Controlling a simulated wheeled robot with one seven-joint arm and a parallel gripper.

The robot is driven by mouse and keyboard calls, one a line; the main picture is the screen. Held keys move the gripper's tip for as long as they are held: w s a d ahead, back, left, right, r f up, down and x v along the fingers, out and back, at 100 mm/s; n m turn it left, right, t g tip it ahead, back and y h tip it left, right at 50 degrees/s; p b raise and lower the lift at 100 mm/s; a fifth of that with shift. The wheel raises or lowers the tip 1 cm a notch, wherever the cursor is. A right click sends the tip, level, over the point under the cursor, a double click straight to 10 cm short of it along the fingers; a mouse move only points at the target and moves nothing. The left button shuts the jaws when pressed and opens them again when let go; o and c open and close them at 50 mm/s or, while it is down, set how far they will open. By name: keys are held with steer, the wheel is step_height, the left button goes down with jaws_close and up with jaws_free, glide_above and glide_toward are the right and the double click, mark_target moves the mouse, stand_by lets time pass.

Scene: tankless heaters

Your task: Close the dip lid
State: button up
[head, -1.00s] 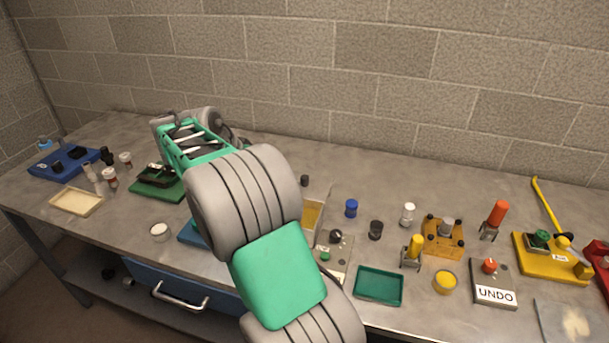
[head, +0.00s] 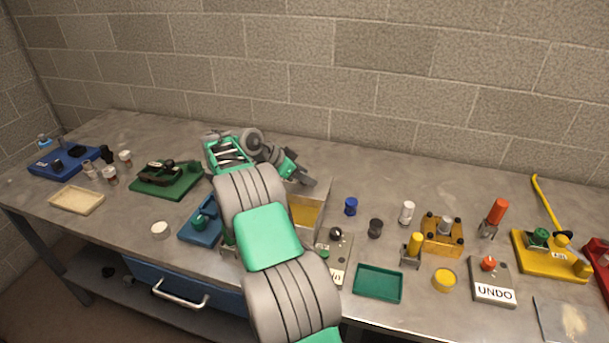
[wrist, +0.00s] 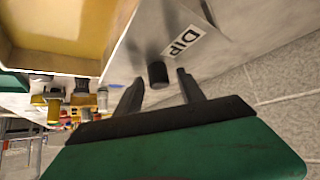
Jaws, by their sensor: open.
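The dip lid (wrist: 135,50) is a grey panel with a "DIP" label and a short black knob (wrist: 157,74). It stands raised at the back of an open box with an amber inside (wrist: 60,30); the box's amber interior (head: 306,212) also shows in the head view. My gripper (wrist: 160,81) is open, with its two dark fingers on either side of the knob in the wrist view. Whether the fingers touch the knob or lid I cannot tell. In the head view my gripper (head: 305,179) is behind the box, and my arm hides its left part.
A blue station (head: 200,228) lies left of the box. A green tray (head: 378,284), a blue cap (head: 351,207) and a dark cap (head: 375,228) stand to the right. The block wall (head: 400,90) is behind the bench.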

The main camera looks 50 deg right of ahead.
jaws_close()
stand_by(0.4)
stand_by(0.9)
